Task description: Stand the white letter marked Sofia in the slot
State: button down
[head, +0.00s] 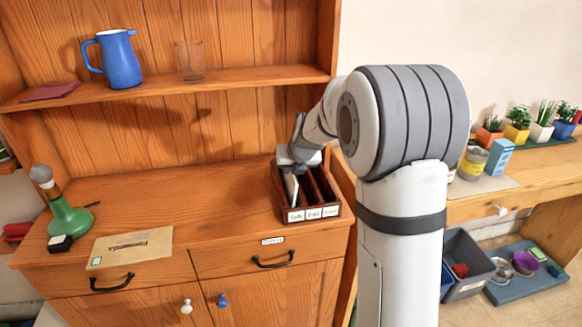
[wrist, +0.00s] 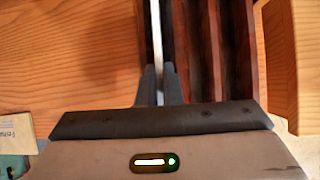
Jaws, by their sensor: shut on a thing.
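A thin white letter (head: 291,188) stands upright on edge at the left compartment of the dark wooden rack (head: 334,205). My gripper (head: 297,163) is above the rack's left side and shut on the letter. In the wrist view the letter (wrist: 157,35) is a thin pale edge between the two dark fingers (wrist: 160,85), along the left side of the rack (wrist: 247,60). Its name is not readable. I cannot tell how deep it sits or whether it touches the rack's floor. The rack has three small white labels on its front, too small to read surely.
A tan envelope marked Fernanda (head: 130,248) lies on the cabinet top. A green lamp-like stand (head: 70,218) and a small black box (head: 60,243) are at left. A blue jug (head: 118,60) and a glass (head: 190,60) stand on the shelf. The middle counter is clear.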

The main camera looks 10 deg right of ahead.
jog(key=c, duration=1.5)
grip_release()
jog(key=v, duration=0.7)
jog(key=shift+s+d+r+p, duration=0.1)
jog(key=shift+s+r+p, duration=0.15)
jog(key=shift+r+p, duration=0.05)
